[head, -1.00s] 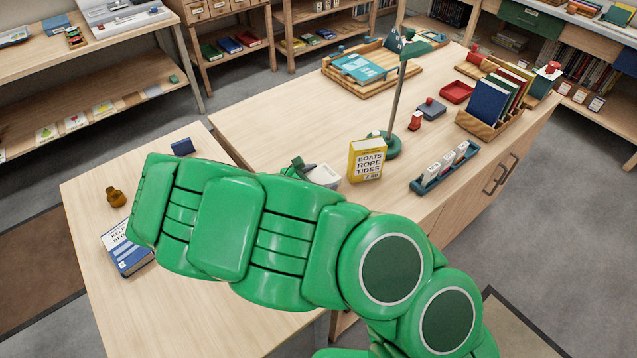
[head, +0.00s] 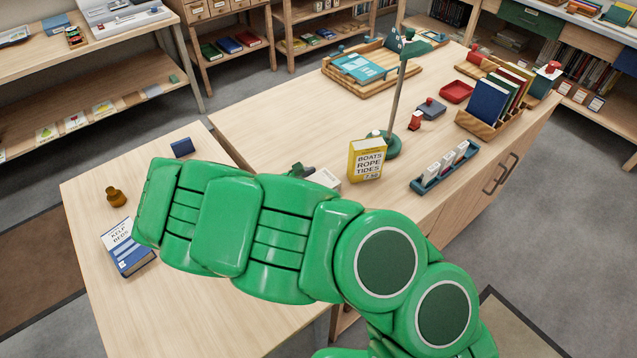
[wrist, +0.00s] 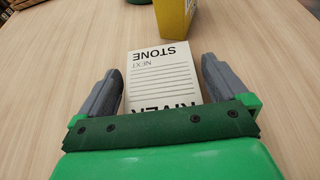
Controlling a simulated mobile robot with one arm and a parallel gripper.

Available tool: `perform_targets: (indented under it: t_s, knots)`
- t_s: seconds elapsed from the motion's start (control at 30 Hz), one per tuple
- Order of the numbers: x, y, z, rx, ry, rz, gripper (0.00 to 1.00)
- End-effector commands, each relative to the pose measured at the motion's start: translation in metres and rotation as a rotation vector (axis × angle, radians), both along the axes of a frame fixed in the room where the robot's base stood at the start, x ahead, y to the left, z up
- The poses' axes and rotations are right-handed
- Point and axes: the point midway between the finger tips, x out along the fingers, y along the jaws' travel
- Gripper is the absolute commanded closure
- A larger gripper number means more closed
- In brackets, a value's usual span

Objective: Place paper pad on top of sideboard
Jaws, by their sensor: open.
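The paper pad (wrist: 163,75) is white with dark print and ruled lines. It lies on the light wooden top of the sideboard (head: 270,115), beside the yellow book. My gripper (wrist: 160,85) is open, with one grey finger on each side of the pad and a gap showing at its far end. The near end of the pad is hidden by the gripper's body. In the head view only a corner of the pad (head: 326,178) shows; my green arm hides most of it and nearly all of the gripper.
The yellow book (head: 367,159) stands just beyond the pad. A green lamp (head: 394,145), a blue holder (head: 445,168) and a wooden book rack (head: 489,124) stand farther right. A lower table at left holds a blue book (head: 128,250) and a brown bottle (head: 116,196). The sideboard's left part is clear.

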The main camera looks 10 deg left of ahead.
Motion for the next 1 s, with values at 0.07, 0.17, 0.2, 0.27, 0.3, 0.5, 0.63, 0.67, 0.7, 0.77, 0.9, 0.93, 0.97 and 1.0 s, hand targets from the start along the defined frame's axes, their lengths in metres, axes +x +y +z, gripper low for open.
perform_targets:
  t_s: [0.07,0.17,0.2,0.27,0.3,0.5,0.63,0.67,0.7,0.77,0.9,0.93,0.97,1.0]
  knots:
    - [-0.003,0.004,0.002,0.001,-0.001,0.002,0.0]
    - [-0.01,0.011,0.005,0.001,0.0,0.002,0.0]
    - [-0.013,0.014,0.007,0.002,0.0,0.003,0.0]
    - [-0.018,0.02,0.01,0.002,0.001,0.004,0.0]
    - [-0.022,0.023,0.012,0.002,0.001,0.004,0.0]
    - [-0.04,0.041,0.023,0.001,-0.001,0.003,0.0]
    - [-0.052,0.053,0.031,0.002,0.0,0.001,0.0]
    - [-0.055,0.056,0.032,0.002,-0.001,0.002,0.0]
    - [-0.058,0.059,0.034,0.002,-0.001,0.003,0.0]
    - [-0.063,0.065,0.037,0.002,-0.001,0.003,0.0]
    - [-0.072,0.073,0.042,0.001,-0.001,0.002,0.0]
    - [-0.073,0.074,0.043,0.001,-0.001,0.002,0.0]
    - [-0.075,0.075,0.044,0.0,0.0,0.001,0.0]
    - [-0.076,0.076,0.045,0.0,0.0,0.001,0.0]
